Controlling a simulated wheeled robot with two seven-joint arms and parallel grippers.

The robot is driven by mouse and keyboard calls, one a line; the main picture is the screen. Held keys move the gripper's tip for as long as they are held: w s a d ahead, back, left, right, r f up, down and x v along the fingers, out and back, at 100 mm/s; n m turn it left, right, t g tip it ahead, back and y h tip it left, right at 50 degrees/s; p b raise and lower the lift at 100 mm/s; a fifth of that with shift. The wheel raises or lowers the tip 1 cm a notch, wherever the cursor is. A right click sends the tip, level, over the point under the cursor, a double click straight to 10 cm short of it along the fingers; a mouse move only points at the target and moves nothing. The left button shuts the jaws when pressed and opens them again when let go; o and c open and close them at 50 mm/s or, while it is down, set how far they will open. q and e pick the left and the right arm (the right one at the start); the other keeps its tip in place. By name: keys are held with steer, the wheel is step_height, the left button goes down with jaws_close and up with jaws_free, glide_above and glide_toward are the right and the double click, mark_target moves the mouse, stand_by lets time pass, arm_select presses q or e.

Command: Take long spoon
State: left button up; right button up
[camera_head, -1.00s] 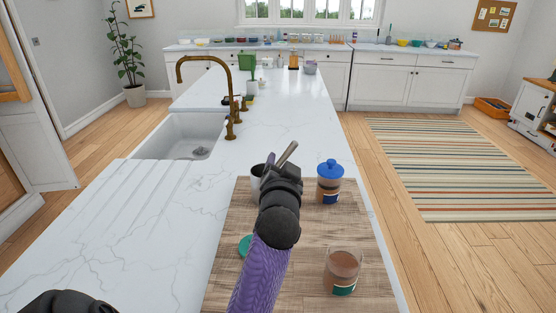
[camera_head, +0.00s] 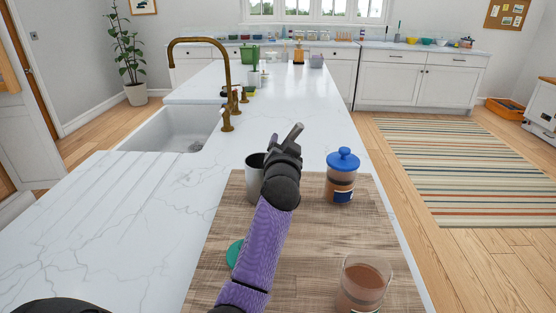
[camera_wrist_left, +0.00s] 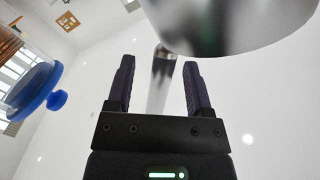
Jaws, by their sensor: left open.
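My left gripper (camera_head: 287,138) reaches over the wooden board beside a grey metal cup (camera_head: 254,176). In the left wrist view, the left gripper (camera_wrist_left: 158,65) has its two dark fingers apart. A thin metallic handle (camera_wrist_left: 162,75), seemingly the long spoon, shows between them, with clear gaps on both sides. A large shiny metal surface (camera_wrist_left: 225,25), seemingly the cup, is close above the fingers. In the head view the gripper hides most of the spoon, and I cannot tell its handle from a finger there. My right gripper is not in view.
The wooden board (camera_head: 221,241) lies on the white counter (camera_head: 120,240). A blue-lidded jar (camera_head: 341,184) stands right of the gripper, and an open glass of brown contents (camera_head: 366,272) nearer. A green lid (camera_head: 234,253) lies left. The sink (camera_head: 175,130) and brass faucet (camera_head: 228,75) are beyond.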

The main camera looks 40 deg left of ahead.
arm_select(q)
jaws_close()
stand_by(0.3)
